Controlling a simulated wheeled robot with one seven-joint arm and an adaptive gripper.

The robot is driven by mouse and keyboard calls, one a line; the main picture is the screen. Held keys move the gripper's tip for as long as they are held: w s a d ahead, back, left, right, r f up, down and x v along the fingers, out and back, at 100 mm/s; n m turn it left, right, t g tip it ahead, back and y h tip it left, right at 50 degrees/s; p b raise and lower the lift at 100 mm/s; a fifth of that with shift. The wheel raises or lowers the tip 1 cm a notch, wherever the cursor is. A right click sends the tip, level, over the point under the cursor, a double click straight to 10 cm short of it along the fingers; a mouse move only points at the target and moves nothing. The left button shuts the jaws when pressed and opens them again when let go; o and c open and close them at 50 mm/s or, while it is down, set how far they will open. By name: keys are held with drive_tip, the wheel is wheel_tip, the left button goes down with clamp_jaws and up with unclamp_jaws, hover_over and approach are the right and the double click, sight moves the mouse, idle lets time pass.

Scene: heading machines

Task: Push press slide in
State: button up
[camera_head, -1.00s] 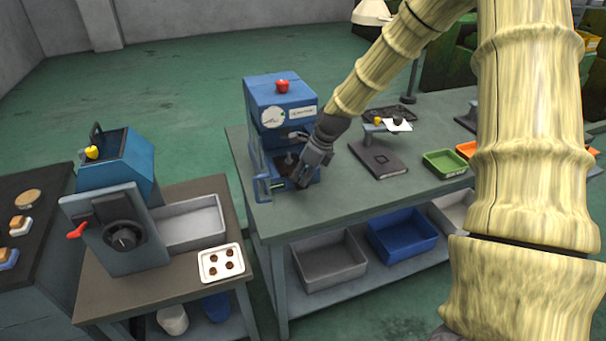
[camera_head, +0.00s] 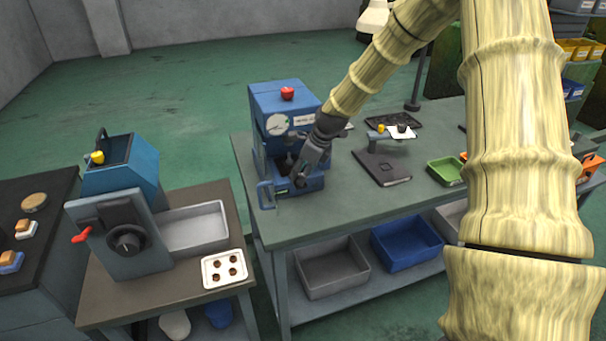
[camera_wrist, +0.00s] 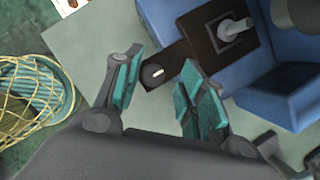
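The blue press (camera_head: 282,108) stands on the grey-green bench, with a red knob on top and a gauge on its front. Its dark slide (camera_wrist: 166,68) shows in the wrist view, sticking out toward my gripper, with a small light-marked round knob (camera_wrist: 153,72) at its outer end. A grey pin on a square base (camera_wrist: 232,30) stands at the slide's inner part. My gripper (camera_wrist: 158,92) is open, its teal-padded fingers on either side of the slide's outer end. In the head view my gripper (camera_head: 300,178) is in front of the press; contact with the slide cannot be told.
A blue bracket (camera_head: 266,195) stands at the press's left front. A dark stand (camera_head: 382,165) and a green tray (camera_head: 446,170) are to the right on the bench. A yellow wire basket (camera_wrist: 30,105) shows at the left of the wrist view.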

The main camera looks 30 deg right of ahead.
drive_tip(key=shift+s, duration=0.15)
drive_tip(key=v, duration=1.1)
drive_tip(key=shift+r, duration=0.4)
drive_tip(key=shift+d, duration=0.15)
